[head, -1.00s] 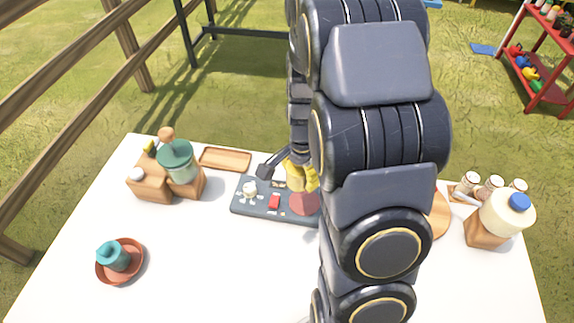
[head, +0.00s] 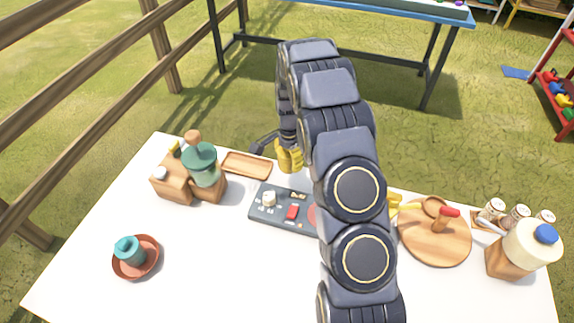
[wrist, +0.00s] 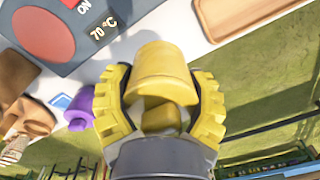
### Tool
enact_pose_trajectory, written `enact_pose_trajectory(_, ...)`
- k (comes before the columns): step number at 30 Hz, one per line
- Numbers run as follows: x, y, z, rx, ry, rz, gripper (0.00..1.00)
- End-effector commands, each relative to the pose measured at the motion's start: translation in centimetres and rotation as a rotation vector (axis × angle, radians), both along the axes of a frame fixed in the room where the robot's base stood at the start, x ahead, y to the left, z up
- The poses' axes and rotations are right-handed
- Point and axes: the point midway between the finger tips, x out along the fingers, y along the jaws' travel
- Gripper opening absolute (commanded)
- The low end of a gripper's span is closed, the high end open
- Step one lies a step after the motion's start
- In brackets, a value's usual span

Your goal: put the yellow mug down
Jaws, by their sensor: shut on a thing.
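The yellow mug (wrist: 160,72) is between the two yellow fingers of my gripper (wrist: 162,104) in the wrist view. The fingers are shut on its sides, and part of its inside shows toward my palm. In the head view my gripper (head: 289,156) is at the far side of the table, behind the dark control panel (head: 267,218). There I cannot tell mug from fingers, and the arm covers part of this area. In the wrist view the mug overlaps the table's far edge, with grass beyond; its height above the table is unclear.
A round wooden board (head: 433,243) and a jug (head: 530,245) are right.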

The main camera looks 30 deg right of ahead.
Motion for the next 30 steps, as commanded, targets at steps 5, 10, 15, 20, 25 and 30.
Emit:
enact_pose_trajectory(5,1.6,-0.6,-2.0,-0.001,-0.003,-0.001,0.27)
enact_pose_trajectory(10,2.1,-0.8,-2.6,-0.001,-0.003,-0.001,0.27)
enact_pose_trajectory(15,2.3,-0.9,-4.4,0.001,0.001,-0.002,0.27)
enact_pose_trajectory(20,2.3,-0.9,-6.0,0.000,0.000,-0.001,0.27)
enact_pose_trajectory(25,2.4,-0.9,-5.9,-0.001,-0.002,-0.001,0.27)
enact_pose_trajectory(30,2.3,-0.8,-6.3,0.000,-0.001,-0.001,0.65)
